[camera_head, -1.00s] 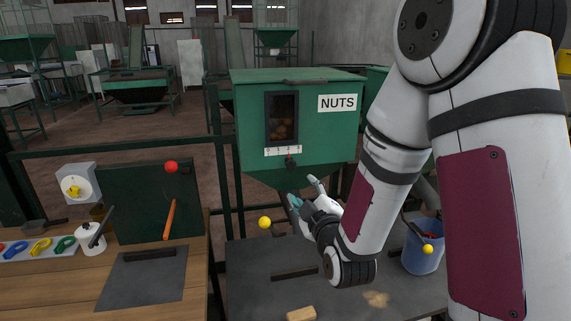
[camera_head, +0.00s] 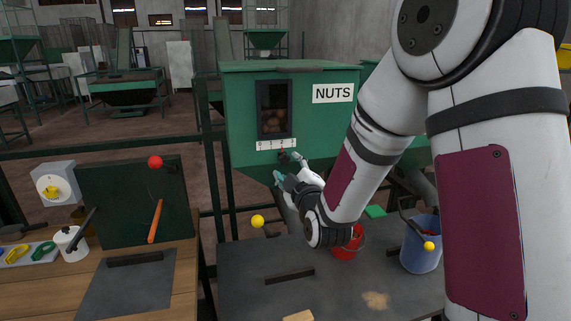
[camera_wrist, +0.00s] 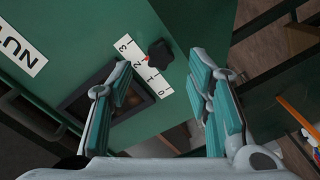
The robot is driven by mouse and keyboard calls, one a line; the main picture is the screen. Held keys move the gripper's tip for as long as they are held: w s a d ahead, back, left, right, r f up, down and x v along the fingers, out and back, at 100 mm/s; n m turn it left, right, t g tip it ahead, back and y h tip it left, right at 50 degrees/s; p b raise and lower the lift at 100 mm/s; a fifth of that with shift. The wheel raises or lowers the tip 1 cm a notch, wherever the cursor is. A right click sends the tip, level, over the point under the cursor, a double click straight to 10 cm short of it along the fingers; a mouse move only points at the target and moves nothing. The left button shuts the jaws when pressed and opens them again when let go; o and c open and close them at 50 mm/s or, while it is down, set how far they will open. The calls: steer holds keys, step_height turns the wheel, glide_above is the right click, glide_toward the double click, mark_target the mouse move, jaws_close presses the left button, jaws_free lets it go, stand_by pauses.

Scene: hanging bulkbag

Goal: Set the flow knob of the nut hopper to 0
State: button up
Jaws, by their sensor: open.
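The green nut hopper (camera_head: 240,120) carries a NUTS sign and a dark-framed window. Below the window is a white scale strip (camera_head: 275,145), with the black flow knob (camera_head: 288,157) just under it. In the wrist view the knob (camera_wrist: 160,52) is a dark lobed shape beside the numbered strip (camera_wrist: 146,70). Its red pointer (camera_wrist: 147,59) seems to sit near the middle marks, around 2; I cannot read it exactly. My gripper (camera_head: 289,168) is open and empty just below and in front of the knob. In the wrist view its fingers (camera_wrist: 160,62) are spread either side of the knob's line, apart from it.
A red bucket (camera_head: 347,246) and a blue bucket (camera_head: 420,250) stand below the hopper to the right. A yellow ball-tipped handle (camera_head: 257,222) rises left of my gripper. A wooden bench (camera_head: 45,285) with a green panel (camera_head: 115,190) is at left.

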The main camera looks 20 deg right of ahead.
mark_target(285, 161)
steer(key=shift+w, duration=2.3)
jaws_close()
